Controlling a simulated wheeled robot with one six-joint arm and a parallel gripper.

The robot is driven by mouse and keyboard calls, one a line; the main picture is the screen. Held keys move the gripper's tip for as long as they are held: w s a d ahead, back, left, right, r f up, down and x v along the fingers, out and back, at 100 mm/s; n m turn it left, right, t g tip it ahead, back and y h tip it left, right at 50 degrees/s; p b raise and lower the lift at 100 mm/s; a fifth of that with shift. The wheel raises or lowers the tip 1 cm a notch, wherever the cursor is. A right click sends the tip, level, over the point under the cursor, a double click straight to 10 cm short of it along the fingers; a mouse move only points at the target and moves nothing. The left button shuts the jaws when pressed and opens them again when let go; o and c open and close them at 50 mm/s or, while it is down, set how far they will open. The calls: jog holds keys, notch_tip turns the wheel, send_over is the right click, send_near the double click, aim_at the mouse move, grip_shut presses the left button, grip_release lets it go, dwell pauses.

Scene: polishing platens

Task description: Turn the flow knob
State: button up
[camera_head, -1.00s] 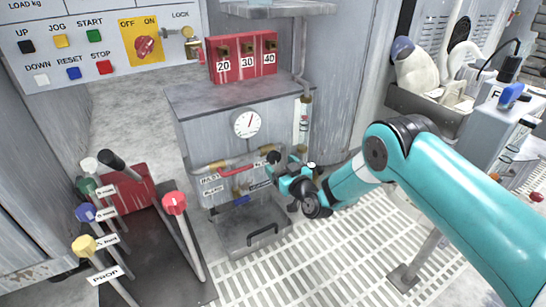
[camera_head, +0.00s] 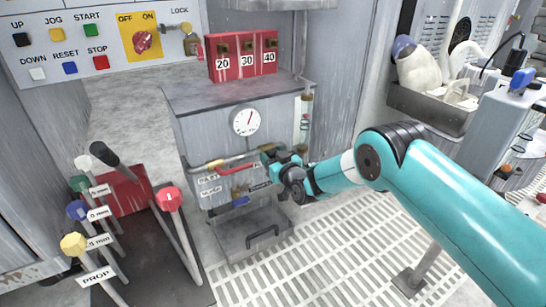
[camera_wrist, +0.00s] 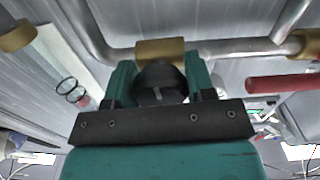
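The flow knob is a dark round knob (camera_wrist: 158,82) with a light pointer mark, on a brass valve fitting of the grey pipe. In the wrist view it sits between the two teal fingers of my gripper (camera_wrist: 160,88), filling most of the gap. I cannot tell whether the fingers press on it or only stand beside it. In the head view my gripper (camera_head: 270,160) is at the right end of the pipe on the grey cabinet's front and hides the knob.
A red lever handle (camera_head: 237,168) lies left of my gripper, and it shows at right in the wrist view (camera_wrist: 286,82). A round gauge (camera_head: 245,121) is above. A sight tube (camera_head: 304,122) stands to the right. Coloured levers (camera_head: 172,200) stand at lower left.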

jog(key=shift+m, duration=0.4)
jog(key=shift+m+p, duration=0.65)
jog(key=shift+m, duration=0.25)
jog(key=shift+s+m+p, duration=0.1)
jog(key=shift+m+p, duration=0.4)
jog(key=shift+m, duration=1.3)
jog(key=shift+f, duration=0.1)
jog(key=o, duration=0.9)
jog(key=p+v, duration=1.7)
jog(key=p, duration=0.2)
jog(key=shift+s+d, duration=0.1)
